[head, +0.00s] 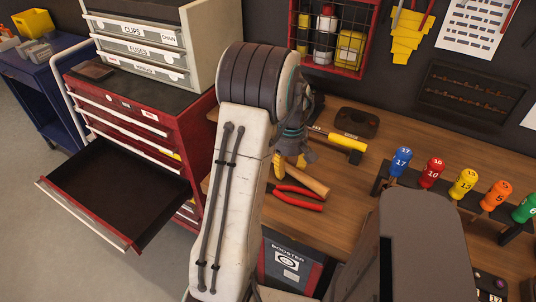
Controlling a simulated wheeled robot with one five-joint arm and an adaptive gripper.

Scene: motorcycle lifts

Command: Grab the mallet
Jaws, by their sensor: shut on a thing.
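My gripper (301,156) is low over the wooden workbench, partly hidden behind my white arm. It is shut on the mallet, whose light wooden handle (308,180) points down to the right. A yellow part (279,166) shows beside the fingers at the handle's upper end and seems to be the mallet's head. The exact grip is hidden, and I cannot tell whether the mallet is off the bench.
Red-handled pliers (295,196) lie just in front of the mallet. A yellow-and-black tool (342,141) lies behind it. A rack of coloured-handled drivers (433,170) stands right. An open, empty drawer (120,190) juts from the red cabinet (190,130) at left.

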